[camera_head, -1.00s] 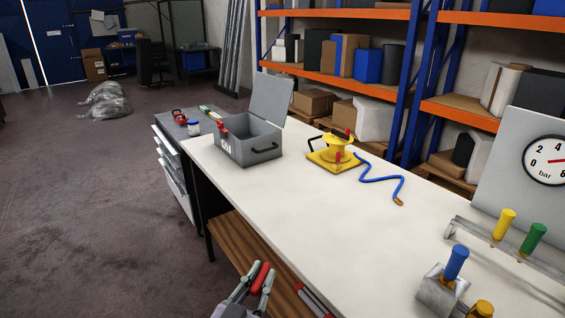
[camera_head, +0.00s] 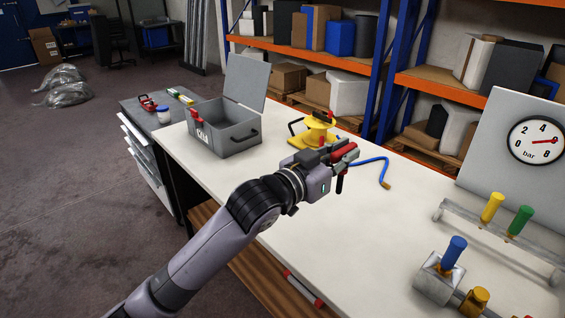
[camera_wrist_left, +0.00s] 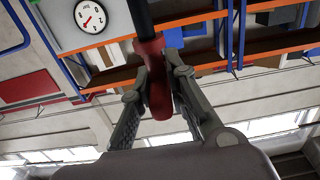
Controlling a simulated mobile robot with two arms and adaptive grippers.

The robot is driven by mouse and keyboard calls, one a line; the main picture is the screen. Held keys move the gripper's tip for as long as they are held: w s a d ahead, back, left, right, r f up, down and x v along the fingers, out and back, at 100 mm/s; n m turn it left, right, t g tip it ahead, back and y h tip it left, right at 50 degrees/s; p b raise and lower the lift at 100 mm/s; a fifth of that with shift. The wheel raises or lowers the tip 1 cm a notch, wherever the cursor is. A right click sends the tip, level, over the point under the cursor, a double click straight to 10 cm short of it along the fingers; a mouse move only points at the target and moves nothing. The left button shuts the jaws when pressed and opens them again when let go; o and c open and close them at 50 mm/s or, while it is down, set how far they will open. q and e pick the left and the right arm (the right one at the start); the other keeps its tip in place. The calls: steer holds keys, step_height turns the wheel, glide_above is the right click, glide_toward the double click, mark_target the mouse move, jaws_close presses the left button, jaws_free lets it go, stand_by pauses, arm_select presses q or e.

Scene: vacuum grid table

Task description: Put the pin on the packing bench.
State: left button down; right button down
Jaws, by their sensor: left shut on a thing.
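My left gripper (camera_head: 342,156) is shut on the pin (camera_wrist_left: 155,75), which has a red grip and a dark shaft. In the left wrist view the red grip sits between the two fingers and the dark shaft runs out past them. In the head view the gripper is over the white-topped bench (camera_head: 340,245), apart from its surface, with a dark end of the held pin (camera_head: 340,184) hanging below the fingers. My right gripper is not in view.
An open grey toolbox (camera_head: 222,138) and a yellow device (camera_head: 317,130) with a blue hose (camera_head: 372,163) stand behind the gripper. At the right are a pressure gauge (camera_head: 536,140) and blue (camera_head: 455,250), yellow and green handles. The bench's front middle is clear.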

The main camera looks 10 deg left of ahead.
arm_select(q)
step_height(320, 180, down, 20)
steer(key=shift+r, duration=0.2)
steer(key=shift+d, duration=0.1)
steer(key=shift+f, duration=0.2)
steer(key=c, duration=1.6)
jaws_free()
steer(key=shift+r, duration=0.1)
steer(key=b+v, duration=0.1)
steer(key=v, duration=1.1)
steer(key=shift+r, duration=0.1)
